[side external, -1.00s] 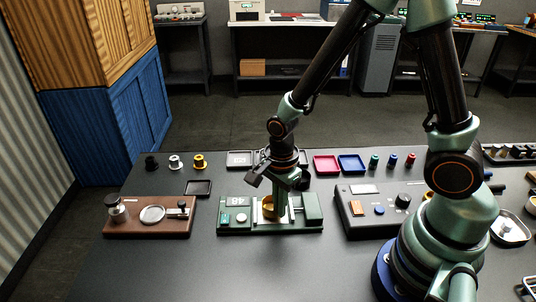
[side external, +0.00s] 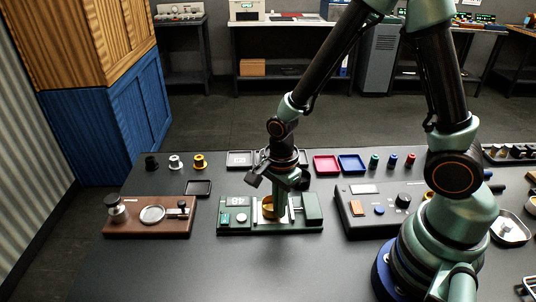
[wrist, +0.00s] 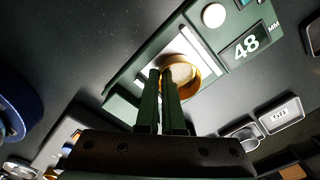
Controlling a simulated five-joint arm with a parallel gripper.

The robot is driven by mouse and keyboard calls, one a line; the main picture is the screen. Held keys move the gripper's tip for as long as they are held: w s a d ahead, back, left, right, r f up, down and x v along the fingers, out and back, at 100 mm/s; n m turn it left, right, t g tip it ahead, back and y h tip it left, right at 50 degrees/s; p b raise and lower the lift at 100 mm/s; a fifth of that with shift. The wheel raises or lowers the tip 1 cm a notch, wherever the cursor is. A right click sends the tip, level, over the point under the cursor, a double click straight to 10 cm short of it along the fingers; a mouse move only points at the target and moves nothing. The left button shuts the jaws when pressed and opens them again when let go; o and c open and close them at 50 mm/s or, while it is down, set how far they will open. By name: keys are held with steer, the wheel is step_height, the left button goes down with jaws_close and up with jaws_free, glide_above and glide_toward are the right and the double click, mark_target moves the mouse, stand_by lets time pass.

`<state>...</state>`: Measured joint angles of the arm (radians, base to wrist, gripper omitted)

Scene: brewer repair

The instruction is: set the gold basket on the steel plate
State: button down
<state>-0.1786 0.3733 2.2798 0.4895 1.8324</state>
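The gold basket (side external: 268,207) stands upright in the green gauge (side external: 232,229), against a pale metal part; it also shows in the wrist view (wrist: 187,77). My gripper (wrist: 164,74) points down at it, its two fingers close together with the basket's rim between them. It looks shut on the rim, on the left of the basket in the wrist view. In the side external view the fingers (side external: 281,207) partly hide the basket. A round steel plate (side external: 152,214) lies flat and bare on the brown base (side external: 135,230), left of the gauge.
A dark tamper (side external: 117,209) stands on the brown base's left end. A small dark tray (side external: 198,188) lies behind that base. Black, white and gold pieces (side external: 175,162) stand farther back. A grey control box (side external: 372,213) is right of the gauge. The table in front is clear.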

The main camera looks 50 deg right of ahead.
steer(key=shift+f, duration=0.15)
steer(key=c, duration=0.6)
jaws_free()
steer(key=shift+r, duration=3.5)
steer(key=s+d+r+n+t, duration=0.1)
steer(key=d+r+n+t, duration=0.1)
steer(key=r+n, duration=0.3)
steer(key=s+d+r+n+t, duration=0.1)
steer(key=r+n, duration=0.4)
steer(key=n, duration=0.2)
steer(key=s+d+r+n+t, duration=0.1)
steer(key=d+r+n+t, duration=0.1)
steer(key=r+n, duration=0.3)
steer(key=shift+d+r+n+t, duration=0.3)
steer(key=shift+d+r+n, duration=0.1)
steer(key=shift+n, duration=0.6)
